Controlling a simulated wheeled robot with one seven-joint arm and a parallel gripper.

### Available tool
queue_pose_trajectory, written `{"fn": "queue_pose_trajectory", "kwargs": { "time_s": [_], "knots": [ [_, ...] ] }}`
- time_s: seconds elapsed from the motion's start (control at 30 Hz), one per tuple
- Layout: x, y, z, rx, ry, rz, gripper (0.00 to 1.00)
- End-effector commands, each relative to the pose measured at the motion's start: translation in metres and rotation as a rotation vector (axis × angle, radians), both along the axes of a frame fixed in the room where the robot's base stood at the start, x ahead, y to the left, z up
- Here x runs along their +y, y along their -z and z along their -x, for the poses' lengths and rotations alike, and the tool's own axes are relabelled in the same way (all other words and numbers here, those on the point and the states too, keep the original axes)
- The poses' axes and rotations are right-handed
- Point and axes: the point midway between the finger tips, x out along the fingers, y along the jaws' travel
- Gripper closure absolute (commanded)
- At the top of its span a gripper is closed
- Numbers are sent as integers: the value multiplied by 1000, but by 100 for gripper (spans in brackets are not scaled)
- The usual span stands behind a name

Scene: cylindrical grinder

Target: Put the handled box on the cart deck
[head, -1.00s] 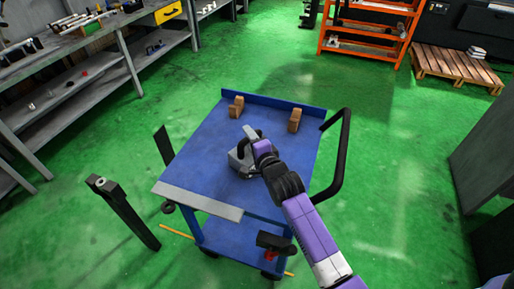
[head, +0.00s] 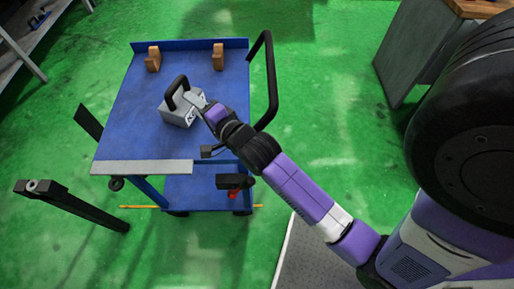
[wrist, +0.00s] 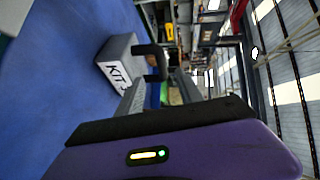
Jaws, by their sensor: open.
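The handled box (head: 178,112) is grey with a black arched handle (head: 178,88). It sits upright on the blue cart deck (head: 130,130), near the middle. My gripper (head: 202,102) is open and empty, just to the right of the box near its handle. The wrist view shows the box (wrist: 118,50) with a white "KIT" label on the blue surface, its handle (wrist: 155,60) standing out to the right. Whether a fingertip still touches the handle is hard to tell.
Two wooden blocks (head: 153,59) (head: 218,57) stand at the deck's far edge. A black push handle (head: 270,85) rises at the cart's right. A grey plate (head: 142,167) lies along the near edge. A black post (head: 75,207) stands at left. Green floor surrounds the cart.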

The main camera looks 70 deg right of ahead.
Motion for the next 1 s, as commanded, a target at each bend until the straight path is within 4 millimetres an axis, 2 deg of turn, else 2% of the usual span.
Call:
{"fn": "queue_pose_trajectory", "kwargs": {
  "time_s": [0.17, 0.27, 0.4, 0.5, 0.6, 0.73, 0.83, 1.0],
  "knots": [
    [56, 20, 43, 114, -125, 188, 57],
    [92, 25, 78, 186, -222, 351, 57],
    [134, 23, 128, 269, -355, 589, 57],
    [158, 15, 164, 316, -445, 765, 57],
    [177, 4, 199, 354, -531, 941, 57],
    [194, -14, 235, 385, -622, 1148, 57],
    [201, -27, 253, 397, -667, 1269, 57],
    [205, -38, 267, 404, -702, 1376, 57]
  ]
}}
